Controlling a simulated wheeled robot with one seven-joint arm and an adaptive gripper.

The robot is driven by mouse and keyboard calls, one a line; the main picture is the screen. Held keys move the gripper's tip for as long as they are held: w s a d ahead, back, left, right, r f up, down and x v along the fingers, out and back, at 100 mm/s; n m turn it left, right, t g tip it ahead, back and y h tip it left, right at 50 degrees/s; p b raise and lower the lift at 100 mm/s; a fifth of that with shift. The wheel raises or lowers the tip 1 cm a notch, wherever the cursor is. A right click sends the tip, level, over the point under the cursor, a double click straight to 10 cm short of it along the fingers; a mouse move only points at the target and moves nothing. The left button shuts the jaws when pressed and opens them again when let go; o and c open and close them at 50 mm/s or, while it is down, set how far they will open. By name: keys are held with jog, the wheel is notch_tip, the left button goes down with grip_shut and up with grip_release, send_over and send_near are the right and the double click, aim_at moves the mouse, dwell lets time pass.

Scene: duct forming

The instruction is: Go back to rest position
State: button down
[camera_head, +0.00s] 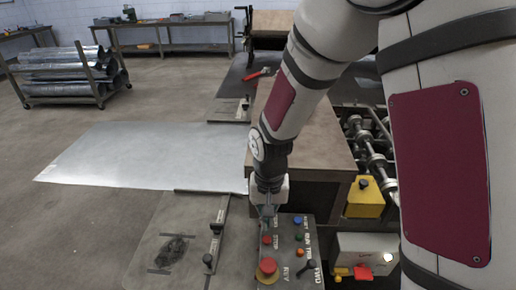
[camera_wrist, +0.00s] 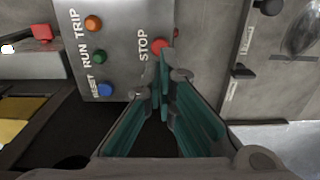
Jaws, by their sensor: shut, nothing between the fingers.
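My gripper (camera_head: 267,212) is shut and empty, pointing down at the far edge of the grey control panel (camera_head: 285,276). In the wrist view the teal fingers (camera_wrist: 163,88) meet just beside the red STOP button (camera_wrist: 160,46). I cannot tell whether they touch the panel (camera_wrist: 125,60). The blue button (camera_wrist: 105,90), green button (camera_wrist: 86,55) and orange button (camera_wrist: 93,23) sit left of the fingers. My arm reaches down from the upper right in the head view.
A large red knob (camera_head: 268,267) and a black lever (camera_head: 310,265) are on the panel. A yellow box (camera_head: 365,198) and rollers stand to the right. A metal sheet (camera_head: 150,155) lies left of the arm. A rack of ducts (camera_head: 68,72) stands at the back left, with open floor around it.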

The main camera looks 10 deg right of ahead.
jog(key=s+d+r+t+b, duration=0.15)
jog(key=d+r, duration=0.35)
jog(key=r, duration=0.9)
jog(key=s+d+r+n+t+b, duration=0.1)
jog(key=s+d+r+t, duration=0.3)
jog(key=s+r, duration=0.5)
jog(key=shift+s+d+r+n, duration=0.2)
jog(key=shift+s+d+n, duration=0.4)
jog(key=shift+s+d, duration=0.35)
jog(key=shift+s+a, duration=0.1)
